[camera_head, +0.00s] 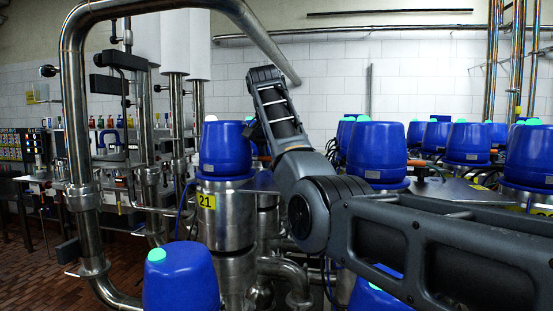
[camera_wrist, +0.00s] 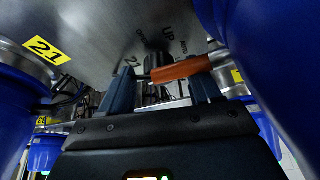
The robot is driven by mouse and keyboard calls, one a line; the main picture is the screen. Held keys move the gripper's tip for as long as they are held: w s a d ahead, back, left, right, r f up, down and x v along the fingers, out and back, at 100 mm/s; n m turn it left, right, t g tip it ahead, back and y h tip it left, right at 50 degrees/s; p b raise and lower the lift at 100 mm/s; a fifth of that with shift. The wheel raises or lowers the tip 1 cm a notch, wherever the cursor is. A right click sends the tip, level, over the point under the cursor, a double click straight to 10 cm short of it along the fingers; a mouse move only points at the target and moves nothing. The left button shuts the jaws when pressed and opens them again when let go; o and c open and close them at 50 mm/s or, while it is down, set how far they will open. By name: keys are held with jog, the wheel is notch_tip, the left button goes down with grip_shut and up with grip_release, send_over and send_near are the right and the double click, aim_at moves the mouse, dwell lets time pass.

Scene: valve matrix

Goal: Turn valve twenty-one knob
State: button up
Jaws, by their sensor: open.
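Valve twenty-one is a steel body with a blue cap (camera_head: 226,150) and a yellow label "21" (camera_head: 206,201), left of centre in the head view. In the wrist view its yellow label (camera_wrist: 43,50) is at the upper left. An orange-handled knob (camera_wrist: 180,69) lies across the gap at my fingertips, beside a steel plate with a printed "UP". My gripper (camera_wrist: 162,80) is open, one dark finger on each side of the knob's dark stem. I cannot tell whether either finger touches it. In the head view my arm hides most of this spot; a bit of orange (camera_head: 253,149) shows.
Several other blue-capped valves (camera_head: 378,150) stand close together at the right, and another blue cap (camera_head: 181,277) is at the front. A large bent steel pipe (camera_head: 75,130) rises at the left. In the wrist view a blue cap (camera_wrist: 275,60) is close on the right.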

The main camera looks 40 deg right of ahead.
jog(key=v, duration=0.7)
jog(key=shift+a+r, duration=0.15)
jog(key=shift+r, duration=0.15)
